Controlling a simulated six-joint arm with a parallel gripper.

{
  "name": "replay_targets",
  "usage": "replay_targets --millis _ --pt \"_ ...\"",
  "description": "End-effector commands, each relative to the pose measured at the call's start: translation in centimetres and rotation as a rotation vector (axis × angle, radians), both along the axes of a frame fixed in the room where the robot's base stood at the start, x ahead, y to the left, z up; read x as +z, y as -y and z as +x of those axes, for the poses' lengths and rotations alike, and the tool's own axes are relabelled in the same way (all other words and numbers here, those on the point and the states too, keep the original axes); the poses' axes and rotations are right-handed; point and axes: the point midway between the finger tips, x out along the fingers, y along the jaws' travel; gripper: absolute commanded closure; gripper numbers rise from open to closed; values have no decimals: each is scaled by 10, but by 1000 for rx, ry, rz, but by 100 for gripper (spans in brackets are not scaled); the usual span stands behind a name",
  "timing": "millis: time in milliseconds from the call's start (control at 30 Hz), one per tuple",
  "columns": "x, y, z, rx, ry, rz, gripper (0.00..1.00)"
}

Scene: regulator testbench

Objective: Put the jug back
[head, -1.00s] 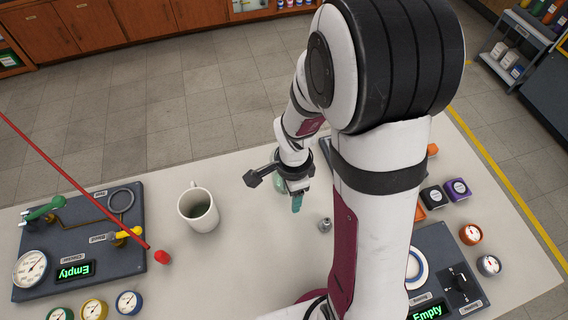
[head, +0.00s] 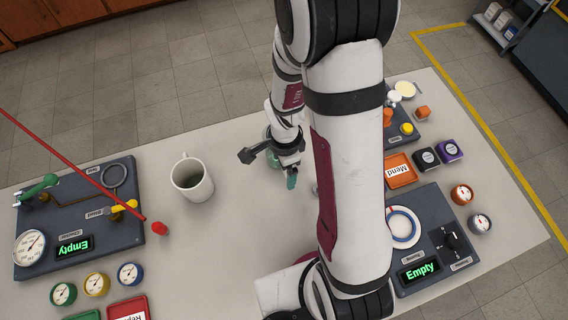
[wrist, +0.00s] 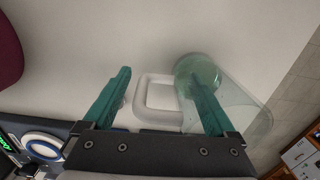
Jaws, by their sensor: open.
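The jug (wrist: 235,105) is clear glass with a green tint at its base and a pale squarish handle (wrist: 142,103). In the wrist view it is at right centre, partly behind the right finger. My gripper (wrist: 155,82) is open, with its teal fingers either side of the handle; I cannot tell whether they touch the jug. In the head view my gripper (head: 291,181) is over the middle of the table, with the jug (head: 271,152) mostly hidden behind it. The jug's contents cannot be made out.
A white mug (head: 192,178) stands left of my gripper. A left panel (head: 75,220) with gauge and valves reads "Empty". A right panel (head: 463,250) with a dial and white ring (head: 402,228) also reads "Empty". Orange tray (head: 399,170) and several gauges are at right.

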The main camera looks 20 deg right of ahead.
Motion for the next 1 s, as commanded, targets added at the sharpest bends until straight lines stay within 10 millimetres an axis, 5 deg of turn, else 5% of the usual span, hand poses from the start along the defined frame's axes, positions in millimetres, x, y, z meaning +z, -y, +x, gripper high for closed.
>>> replay_targets --millis 167,500,700,767,900,1000 --pt "17 0 1 2 6 -1 9" --pt "97 0 -1 1 7 -1 9" --pt "122 0 -3 11 3 0 9" --pt "136 -4 -16 90 2 9 9" --pt "178 -24 -86 546 9 66 9" --pt "191 -37 -131 841 29 113 9"
